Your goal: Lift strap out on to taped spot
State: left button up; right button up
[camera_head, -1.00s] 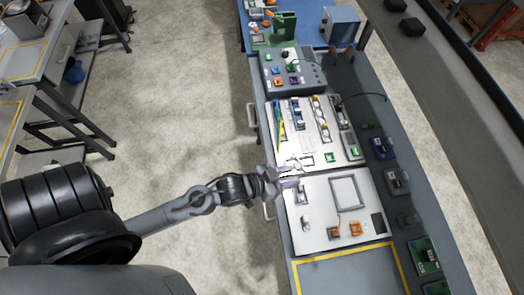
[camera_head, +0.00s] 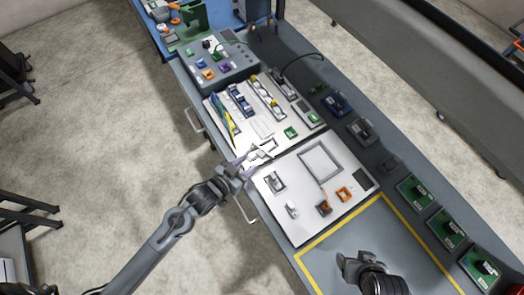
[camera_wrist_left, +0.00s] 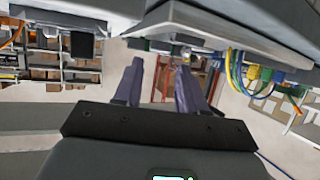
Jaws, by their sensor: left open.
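A yellow tape outline (camera_head: 330,238) marks a spot on the grey bench at the lower right of the head view. My left gripper (camera_head: 248,163) is open and empty by the bench's left edge, near the gap between two white panels. Its two purple fingers stand apart in the left wrist view (camera_wrist_left: 158,85). A dark gripper, apparently my right (camera_head: 350,264), is over the taped spot; its jaws are unclear. Blue, yellow and green cables (camera_head: 224,121) lie on the farther white panel. I cannot tell for certain which thing is the strap.
The nearer white panel (camera_head: 278,222) bears a grey square frame (camera_head: 321,161) and orange-and-dark parts (camera_head: 344,194). Green circuit boards (camera_head: 447,228) line the bench's right side. A grey control box (camera_head: 219,67) stands farther back. Metal handles (camera_head: 246,210) jut from the left edge.

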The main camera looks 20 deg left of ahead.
aim_at(260, 153)
pick_arm(q)
jog(key=shift+x, duration=2.65)
jog(key=shift+f, duration=0.1)
jog(key=shift+c, duration=0.3)
grip_shut()
